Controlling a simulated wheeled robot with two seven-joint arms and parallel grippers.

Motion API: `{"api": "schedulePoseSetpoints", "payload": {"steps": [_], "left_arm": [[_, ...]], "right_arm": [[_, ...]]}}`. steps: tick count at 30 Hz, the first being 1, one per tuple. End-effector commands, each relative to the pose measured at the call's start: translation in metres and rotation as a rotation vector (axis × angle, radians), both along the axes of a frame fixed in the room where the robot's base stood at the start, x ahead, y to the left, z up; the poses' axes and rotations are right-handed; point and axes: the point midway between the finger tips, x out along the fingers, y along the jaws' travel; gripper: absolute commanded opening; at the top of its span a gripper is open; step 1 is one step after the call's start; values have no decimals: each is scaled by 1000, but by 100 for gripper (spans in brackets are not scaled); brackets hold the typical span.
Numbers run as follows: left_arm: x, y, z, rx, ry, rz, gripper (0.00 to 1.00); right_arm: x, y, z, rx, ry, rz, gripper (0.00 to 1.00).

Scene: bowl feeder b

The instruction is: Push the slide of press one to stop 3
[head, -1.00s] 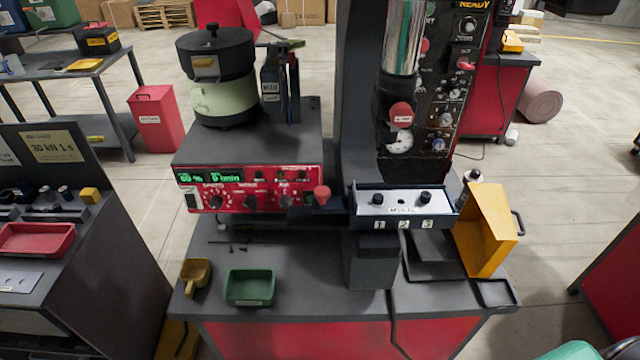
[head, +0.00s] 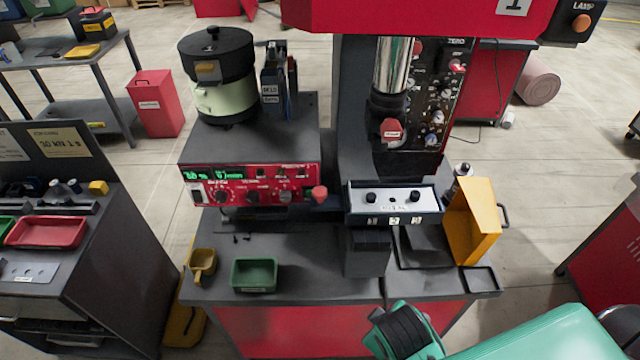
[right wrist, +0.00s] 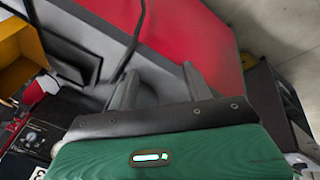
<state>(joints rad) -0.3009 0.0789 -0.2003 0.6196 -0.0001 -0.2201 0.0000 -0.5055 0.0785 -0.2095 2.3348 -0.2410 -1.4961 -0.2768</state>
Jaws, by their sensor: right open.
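The knob is left of all the stop labels; the stop 3 label (head: 415,220) is the rightmost. My right gripper (right wrist: 160,82) is open and empty in the right wrist view, its fingers apart over the bench's front. In the head view my right arm is at the bottom right, its fingers not clearly visible. My left gripper is not in view.
The bench front before the press is clear.

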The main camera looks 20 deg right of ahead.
Motion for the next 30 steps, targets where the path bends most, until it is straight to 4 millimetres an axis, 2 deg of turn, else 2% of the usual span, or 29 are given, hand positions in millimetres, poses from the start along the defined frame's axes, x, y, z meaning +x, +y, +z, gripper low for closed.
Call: {"api": "schedulePoseSetpoints", "payload": {"steps": [5, 11, 17, 21, 27, 30], "left_arm": [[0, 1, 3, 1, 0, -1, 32], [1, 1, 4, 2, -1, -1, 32], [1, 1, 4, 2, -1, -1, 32], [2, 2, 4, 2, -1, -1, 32], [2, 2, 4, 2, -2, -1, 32], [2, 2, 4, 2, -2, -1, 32]], "right_arm": [[26, 6, 19, -241, -23, 220, 50], [66, 24, 41, -630, -3, 541, 50], [110, 60, 82, -1112, 89, 861, 50], [133, 94, 123, -1462, 202, 1024, 50], [147, 135, 171, -1826, 375, 1122, 50], [149, 146, 183, -1913, 427, 1133, 50]]}}
